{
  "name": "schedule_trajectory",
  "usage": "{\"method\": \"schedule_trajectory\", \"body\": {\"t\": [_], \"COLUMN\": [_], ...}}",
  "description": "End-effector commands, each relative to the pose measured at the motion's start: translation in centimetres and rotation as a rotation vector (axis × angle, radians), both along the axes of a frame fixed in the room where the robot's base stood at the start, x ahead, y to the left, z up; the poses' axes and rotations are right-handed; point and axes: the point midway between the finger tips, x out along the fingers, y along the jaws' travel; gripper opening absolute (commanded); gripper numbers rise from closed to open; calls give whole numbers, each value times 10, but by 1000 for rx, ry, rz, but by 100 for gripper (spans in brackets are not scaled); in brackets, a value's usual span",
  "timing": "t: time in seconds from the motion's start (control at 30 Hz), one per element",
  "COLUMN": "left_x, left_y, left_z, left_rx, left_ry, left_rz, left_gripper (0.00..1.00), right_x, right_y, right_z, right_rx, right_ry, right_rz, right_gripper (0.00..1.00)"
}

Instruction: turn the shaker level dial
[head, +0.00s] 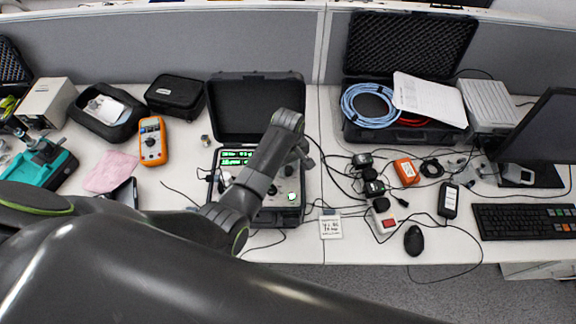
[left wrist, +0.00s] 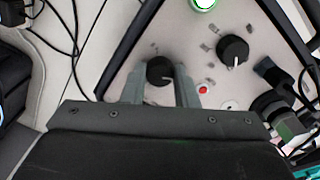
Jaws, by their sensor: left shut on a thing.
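The shaker unit is an open black case (head: 264,218) with a light panel and lit green displays, in the middle of the desk. In the left wrist view its panel shows a black dial (left wrist: 160,68) with a white mark. My left gripper (left wrist: 160,84) is shut on this dial, one finger on each side. A second black dial (left wrist: 233,50) stands to its right, apart from the fingers. In the head view my left arm reaches over the case and hides part of the panel and the held dial. I cannot read the labels. My right gripper is not in view.
A red button (left wrist: 203,88) and a green-lit round part (left wrist: 204,2) are close by on the panel. The raised case lid (head: 257,105) stands behind. An orange multimeter (head: 152,141) lies left; cables and black adapters (head: 374,188) lie right.

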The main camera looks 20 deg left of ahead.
Motion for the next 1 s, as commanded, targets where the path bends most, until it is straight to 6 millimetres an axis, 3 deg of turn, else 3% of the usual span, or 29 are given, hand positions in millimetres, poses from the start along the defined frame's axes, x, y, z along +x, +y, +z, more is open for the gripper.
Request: {"method": "schedule_trajectory", "body": {"t": [0.43,1.0], "left_x": [1,1], "left_y": [1,1], "left_z": [1,1], "left_rx": [2,2], "left_ry": [-4,-5], "left_rz": [247,290], "left_gripper": [4,4], "right_x": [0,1], "right_y": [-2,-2], "right_z": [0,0], "right_rx": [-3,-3], "right_ry": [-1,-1], "right_rz": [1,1], "right_gripper": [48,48]}}
